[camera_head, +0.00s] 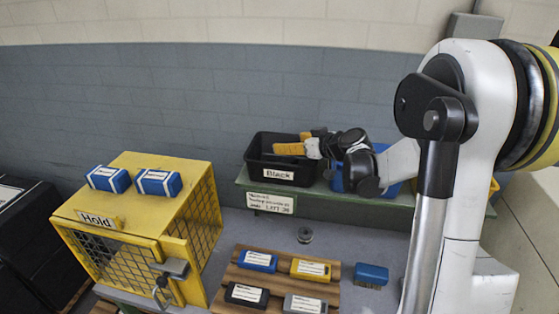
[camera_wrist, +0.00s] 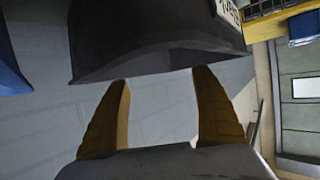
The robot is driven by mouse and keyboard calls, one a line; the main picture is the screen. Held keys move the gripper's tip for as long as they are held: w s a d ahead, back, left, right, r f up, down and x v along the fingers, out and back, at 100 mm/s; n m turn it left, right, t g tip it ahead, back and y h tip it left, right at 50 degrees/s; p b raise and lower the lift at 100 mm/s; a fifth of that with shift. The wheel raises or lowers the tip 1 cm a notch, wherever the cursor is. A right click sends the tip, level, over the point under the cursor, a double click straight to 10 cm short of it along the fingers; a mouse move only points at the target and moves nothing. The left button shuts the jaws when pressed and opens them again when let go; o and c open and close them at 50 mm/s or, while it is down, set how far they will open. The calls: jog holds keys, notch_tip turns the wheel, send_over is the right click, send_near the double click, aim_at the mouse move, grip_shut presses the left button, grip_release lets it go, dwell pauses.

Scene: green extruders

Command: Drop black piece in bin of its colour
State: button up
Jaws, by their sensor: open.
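The black bin (camera_head: 262,155), with a white label reading "Black", stands on the green bench at the back. My gripper (camera_head: 288,142) is at this bin, its yellow fingers at the bin's right part in the head view. In the wrist view the fingers (camera_wrist: 161,78) are apart with nothing seen between them, and the dark bin wall (camera_wrist: 150,35) fills the top. A black piece (camera_head: 240,300) with a white label lies on the wooden pallet at the front. The inside of the bin is mostly hidden.
A blue bin (camera_head: 338,184) is right of the black bin, partly behind my arm. A yellow "Hold" cage (camera_head: 145,225) with two blue pieces on top stands left. Blue, yellow and grey pieces share the wooden pallet (camera_head: 335,283); a blue brush (camera_head: 371,273) lies beside it.

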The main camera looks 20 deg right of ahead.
jog(key=v, duration=1.1)
jog(key=shift+s+r, duration=0.1)
jog(key=s+a+f+m+g+b, duration=0.1)
jog(key=s+a+f+g+b, duration=0.1)
jog(key=s+a+f+b, duration=0.45)
jog(key=s+a+f+g+b, duration=0.2)
jog(key=s+a+f, duration=0.25)
jog(key=a, duration=0.45)
jog(key=s+a+f+m+g+h+b, duration=0.1)
jog(key=s+a+f+m+h+b, duration=0.1)
jog(key=s+f, duration=0.5)
jog(key=s+h+b, duration=0.1)
jog(key=s+b, duration=0.1)
jog(key=s, duration=0.3)
jog(key=shift+s+f+g+h+b, duration=0.2)
jog(key=shift+s+g+h+b, duration=0.15)
jog(key=shift+g+h, duration=0.05)
jog(key=shift+d, duration=0.1)
